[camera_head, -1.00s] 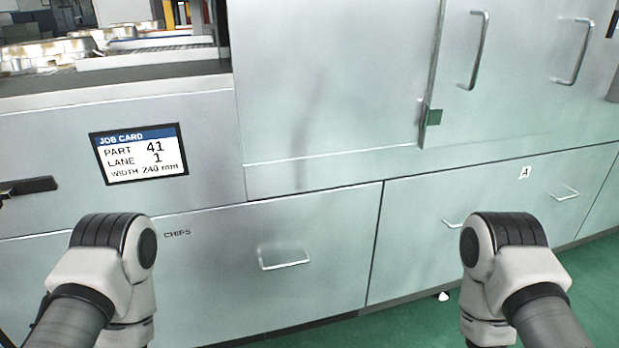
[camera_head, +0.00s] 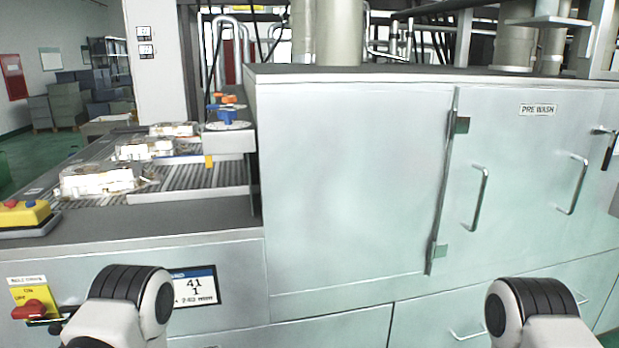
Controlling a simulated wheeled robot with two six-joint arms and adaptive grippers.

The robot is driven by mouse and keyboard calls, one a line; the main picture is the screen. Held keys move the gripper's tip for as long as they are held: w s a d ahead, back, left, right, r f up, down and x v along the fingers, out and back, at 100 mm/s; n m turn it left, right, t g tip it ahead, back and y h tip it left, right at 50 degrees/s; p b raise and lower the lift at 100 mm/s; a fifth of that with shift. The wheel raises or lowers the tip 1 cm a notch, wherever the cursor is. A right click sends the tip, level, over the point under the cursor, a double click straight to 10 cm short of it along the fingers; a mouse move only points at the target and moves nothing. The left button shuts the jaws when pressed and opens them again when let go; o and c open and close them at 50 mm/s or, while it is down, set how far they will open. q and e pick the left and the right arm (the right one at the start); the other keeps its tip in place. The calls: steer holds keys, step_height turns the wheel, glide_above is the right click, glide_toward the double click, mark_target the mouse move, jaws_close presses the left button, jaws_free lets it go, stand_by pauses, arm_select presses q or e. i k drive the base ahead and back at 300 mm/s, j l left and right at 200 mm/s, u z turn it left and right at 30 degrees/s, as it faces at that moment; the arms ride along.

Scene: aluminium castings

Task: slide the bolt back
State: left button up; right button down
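The pre-wash cabinet has a large door (camera_head: 540,200) with a "PRE WASH" label (camera_head: 538,110) and two bar handles (camera_head: 480,198). A dark lever-like fitting (camera_head: 609,148) with a pale bracket sits at the door's right side, near the picture edge. I cannot tell for sure whether it is the bolt or how it stands. My two arms rise from the bottom of the view, one at left and one at right; only upper links show. Neither gripper is in view.
A roller conveyor (camera_head: 195,177) with several castings (camera_head: 100,178) lies at left. A yellow box with buttons (camera_head: 25,215) sits on its near edge. A red switch on a yellow plate (camera_head: 30,309) is at lower left. My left arm partly covers the job card (camera_head: 203,284).

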mark_target(55, 321)
steer(key=u, duration=1.6)
